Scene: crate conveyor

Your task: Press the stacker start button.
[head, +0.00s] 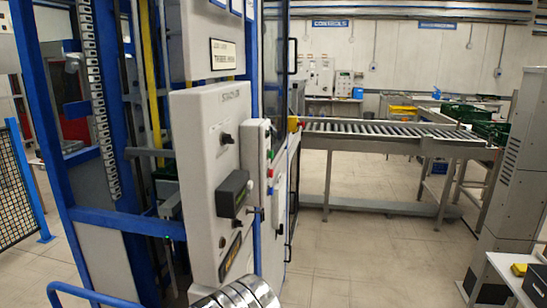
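The stacker's pale grey control panel (205,150) stands left of centre, turned partly edge-on. Its front carries a black knob (227,138), a dark display box (232,194) and a lower dark knob (222,242). The button labels are too small to read, so I cannot tell which is the start button. I cannot make out my gripper in this view.
The stacker's blue frame (35,110) rises at the left. A roller conveyor (375,129) runs across behind, with green crates (490,131) at its far right. A grey column (515,160) stands at the right. Shiny metal rings (243,293) show at the bottom. The floor (370,262) at centre right is clear.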

